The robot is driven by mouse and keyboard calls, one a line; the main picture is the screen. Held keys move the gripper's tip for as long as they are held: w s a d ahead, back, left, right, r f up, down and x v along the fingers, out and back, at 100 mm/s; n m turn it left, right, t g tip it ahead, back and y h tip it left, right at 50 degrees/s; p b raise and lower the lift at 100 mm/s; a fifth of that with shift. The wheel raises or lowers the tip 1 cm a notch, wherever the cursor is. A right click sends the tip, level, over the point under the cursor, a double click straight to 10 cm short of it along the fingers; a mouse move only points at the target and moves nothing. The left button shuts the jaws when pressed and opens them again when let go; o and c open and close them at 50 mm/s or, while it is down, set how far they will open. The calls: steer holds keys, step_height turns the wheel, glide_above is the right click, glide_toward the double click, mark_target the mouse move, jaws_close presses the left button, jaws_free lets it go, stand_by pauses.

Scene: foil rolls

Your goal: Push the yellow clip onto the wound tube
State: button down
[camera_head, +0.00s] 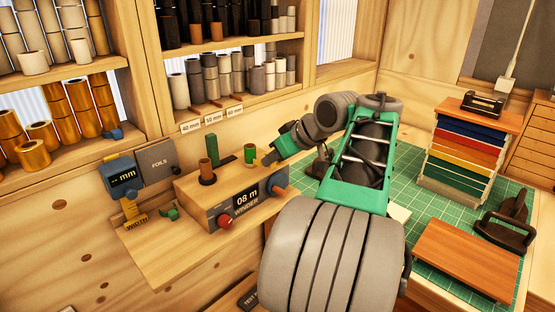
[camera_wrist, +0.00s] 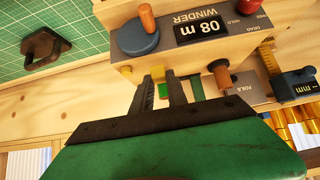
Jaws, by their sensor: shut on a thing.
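My gripper (camera_wrist: 159,78) is shut on a small yellow clip (camera_wrist: 158,71), held between its fingertips at the winder's edge in the wrist view. In the head view my gripper (camera_head: 267,158) is over the right part of the wooden winder (camera_head: 190,192), and the clip is hard to make out. A brown tube (camera_head: 206,170) stands upright in a dark holder on the winder's left; it also shows in the wrist view (camera_wrist: 221,75), apart from the fingers and right of them. Whether this is the wound tube I cannot tell. A green upright piece (camera_head: 249,153) is near my fingers.
The winder has a display reading 08 m, a red knob (camera_head: 225,221) and a blue crank disc (camera_wrist: 138,37) with an orange handle. A taller green piece (camera_head: 213,150) stands behind the brown tube. A blue gauge (camera_head: 123,177) stands left. A green mat (camera_head: 420,215) lies right.

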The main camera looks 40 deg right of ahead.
mark_target(254, 155)
steer(key=shift+w+a, duration=0.1)
steer(key=shift+w, duration=2.25)
steer(key=shift+w+f+p, duration=0.1)
steer(key=shift+w+p, duration=0.15)
steer(key=shift+p, duration=0.1)
steer(key=c, duration=1.2)
jaws_free()
steer(key=shift+c, duration=0.2)
steer(key=v, duration=0.8)
steer(key=shift+p, duration=0.45)
steer(key=shift+w, duration=0.1)
